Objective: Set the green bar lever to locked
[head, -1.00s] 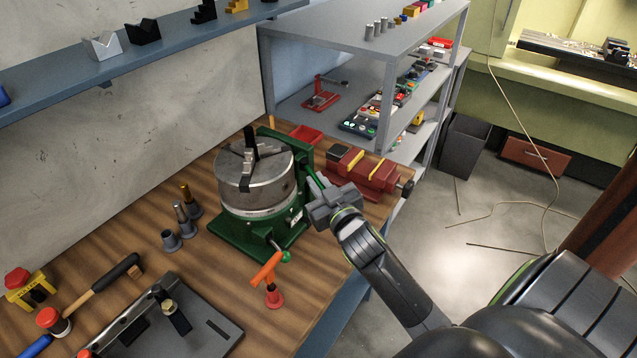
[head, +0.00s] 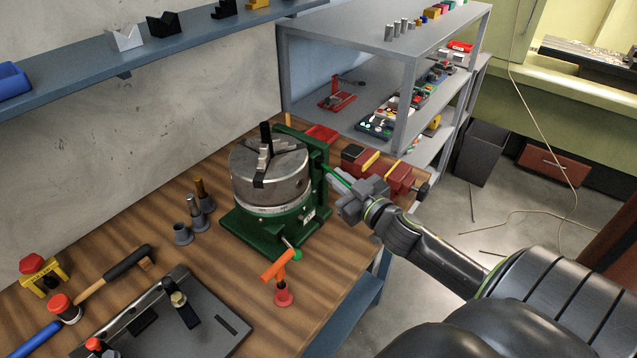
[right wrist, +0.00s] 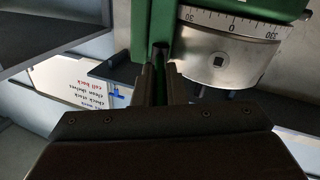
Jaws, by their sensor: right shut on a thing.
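The green bar lever (head: 335,179) sticks out from the right side of a green rotary table (head: 317,180) that carries a grey round chuck (head: 270,180). My right gripper (head: 350,192) is shut on the lever's outer end, which its fingers hide in the head view. In the right wrist view the fingers (right wrist: 160,85) close around a dark rod beside the green housing (right wrist: 143,25). Part of the graduated ring (right wrist: 228,25) shows there, with 0 in view. No lock marking is readable. My left gripper is not in view.
A red vise (head: 395,178) stands close behind my right gripper. Grey tool holders (head: 182,234), a hammer (head: 110,272) and a dark plate (head: 215,335) lie to the left. A grey shelf (head: 405,85) stands behind.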

